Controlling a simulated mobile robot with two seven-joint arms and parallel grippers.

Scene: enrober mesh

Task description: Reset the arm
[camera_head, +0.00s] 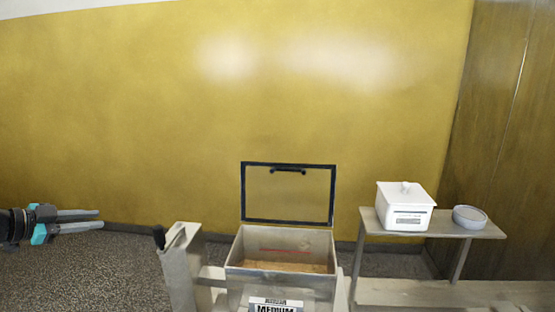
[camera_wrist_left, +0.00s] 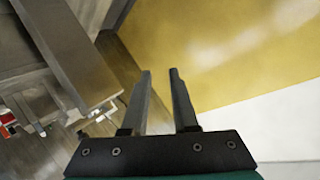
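My left gripper (camera_head: 92,219) is at the far left of the head view, held in the air over the speckled floor, left of the enrober. In the left wrist view my left gripper (camera_wrist_left: 160,75) shows two grey fingers standing apart with nothing between them. My right gripper is in neither view.
The enrober (camera_head: 285,236) stands at the centre bottom with its dark-framed lid (camera_head: 288,193) upright. A side table (camera_head: 385,228) at right bears a white lidded box (camera_head: 405,207) and a round grey dish (camera_head: 470,217). A yellow wall (camera_head: 200,120) is behind. Floor at left is clear.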

